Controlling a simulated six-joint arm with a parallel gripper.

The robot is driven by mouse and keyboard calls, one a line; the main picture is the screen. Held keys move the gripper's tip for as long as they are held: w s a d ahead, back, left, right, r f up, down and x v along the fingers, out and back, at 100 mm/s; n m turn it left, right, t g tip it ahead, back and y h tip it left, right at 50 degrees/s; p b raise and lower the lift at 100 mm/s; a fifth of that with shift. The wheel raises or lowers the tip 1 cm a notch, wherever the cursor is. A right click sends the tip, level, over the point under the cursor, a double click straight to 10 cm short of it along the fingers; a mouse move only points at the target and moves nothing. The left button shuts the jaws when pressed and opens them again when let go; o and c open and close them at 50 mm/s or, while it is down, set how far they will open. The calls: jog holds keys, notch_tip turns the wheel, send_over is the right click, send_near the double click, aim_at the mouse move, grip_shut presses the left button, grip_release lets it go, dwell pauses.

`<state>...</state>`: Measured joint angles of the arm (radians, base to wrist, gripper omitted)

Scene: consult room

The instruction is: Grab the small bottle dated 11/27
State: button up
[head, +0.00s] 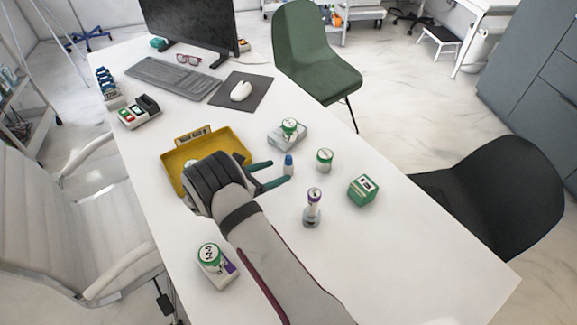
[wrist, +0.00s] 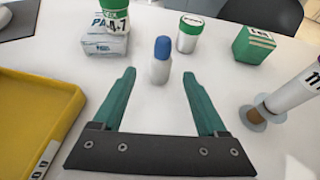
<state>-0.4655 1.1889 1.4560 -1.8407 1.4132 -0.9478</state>
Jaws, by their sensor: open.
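No date of 11/27 can be read in full on any container. A small white bottle with a blue cap (head: 288,166) stands upright on the desk; it also shows in the wrist view (wrist: 160,70), with no readable label. My gripper (head: 279,174) is open and empty, low over the desk. Its two green fingers point at this bottle, which stands around the gap between the tips, apparently untouched. A white tube-like container with a purple top (head: 313,202) stands on a clear round foot to the right; in the wrist view its label (wrist: 298,92) shows a partly cut-off "11".
A yellow tray (head: 233,140) lies left of my gripper. Green-lidded jars (head: 324,160), (head: 289,128), a green box (head: 361,189) and another green-topped jar on a box (head: 209,257) stand around. A monitor, keyboard (head: 175,77) and mouse (head: 241,91) are farther back. The right front desk is clear.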

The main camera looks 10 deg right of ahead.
aim_at(285, 167)
jog(key=x, duration=0.4)
jog(key=shift+w+d+r, duration=0.1)
jog(key=shift+d+r, duration=0.05)
jog(key=shift+d, duration=0.1)
grip_shut()
